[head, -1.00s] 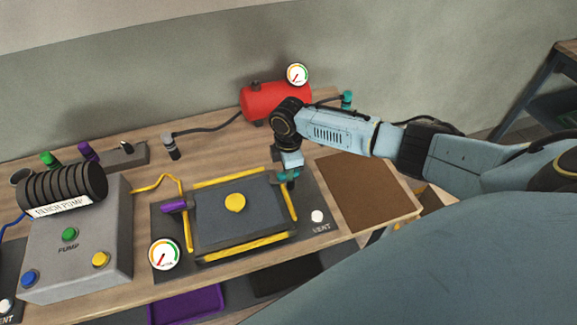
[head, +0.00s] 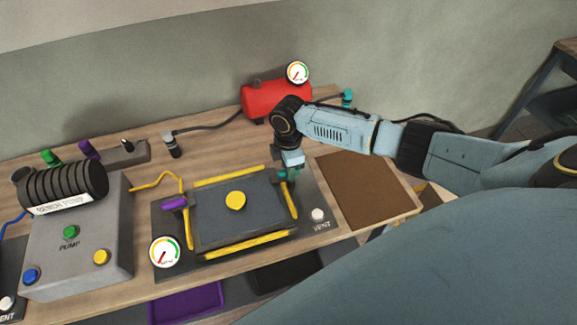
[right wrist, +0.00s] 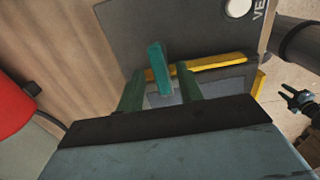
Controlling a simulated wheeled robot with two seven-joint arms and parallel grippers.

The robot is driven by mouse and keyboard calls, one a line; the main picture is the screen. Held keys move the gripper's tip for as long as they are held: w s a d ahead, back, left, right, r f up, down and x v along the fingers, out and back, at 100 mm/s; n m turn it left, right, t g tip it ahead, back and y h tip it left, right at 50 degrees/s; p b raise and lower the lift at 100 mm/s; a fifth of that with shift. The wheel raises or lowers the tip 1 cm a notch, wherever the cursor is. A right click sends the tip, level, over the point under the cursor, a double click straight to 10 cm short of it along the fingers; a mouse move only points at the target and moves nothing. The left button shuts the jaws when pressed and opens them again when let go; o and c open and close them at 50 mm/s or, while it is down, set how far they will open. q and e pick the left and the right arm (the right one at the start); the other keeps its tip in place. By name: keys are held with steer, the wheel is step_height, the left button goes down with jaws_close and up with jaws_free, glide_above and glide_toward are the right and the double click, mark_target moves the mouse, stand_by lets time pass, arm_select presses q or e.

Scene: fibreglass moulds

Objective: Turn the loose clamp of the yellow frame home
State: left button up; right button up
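The yellow frame (head: 245,246) lies around a dark grey panel on the bench, with a round yellow piece (head: 235,201) on the panel. A purple clamp handle (head: 174,204) is at its left bar. A teal clamp handle (right wrist: 157,68) crosses the yellow bar at the other side. My right gripper (head: 289,178) is over that side, pointing down. In the right wrist view, its green fingers (right wrist: 159,85) are apart, one on each side of the teal handle, with gaps showing. My left gripper (right wrist: 291,97) appears small at the right wrist view's edge, its fingers apart.
A pump box (head: 75,250) with buttons stands at left. A gauge (head: 165,252) and a white vent button (head: 318,215) flank the frame. A red tank (head: 270,100) stands behind. A brown board (head: 365,190) lies clear at right.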

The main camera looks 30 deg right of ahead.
step_height(320, 180, up, 13)
steer(key=shift+r, duration=0.2)
stand_by(0.4)
stand_by(0.3)
